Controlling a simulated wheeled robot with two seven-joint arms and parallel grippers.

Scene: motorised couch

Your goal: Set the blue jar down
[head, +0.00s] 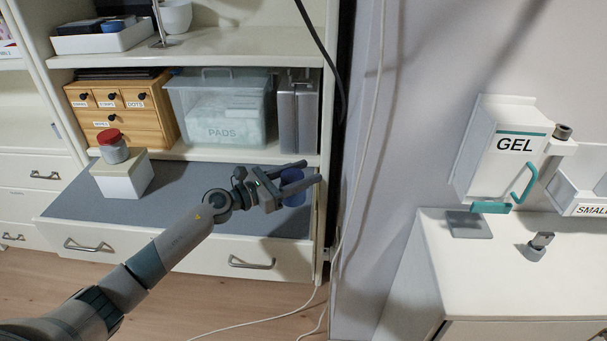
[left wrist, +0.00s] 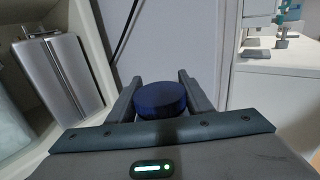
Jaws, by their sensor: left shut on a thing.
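The blue jar (head: 294,197) is between the fingers of my left gripper (head: 303,179), at the right end of the grey pull-out surface (head: 253,215). In the left wrist view the jar's dark blue round top (left wrist: 161,98) shows between the two fingers of the left gripper (left wrist: 158,88). The left gripper is shut on the jar. The head view does not clearly show whether the jar's base touches the surface. My right gripper is not in view.
A red-lidded jar (head: 112,147) stands on a white box (head: 122,178) at the left of the surface. Behind are a wooden drawer box (head: 117,109), a clear PADS bin (head: 220,110) and grey metal cases (head: 297,118). The cabinet's side post is close to the gripper's right.

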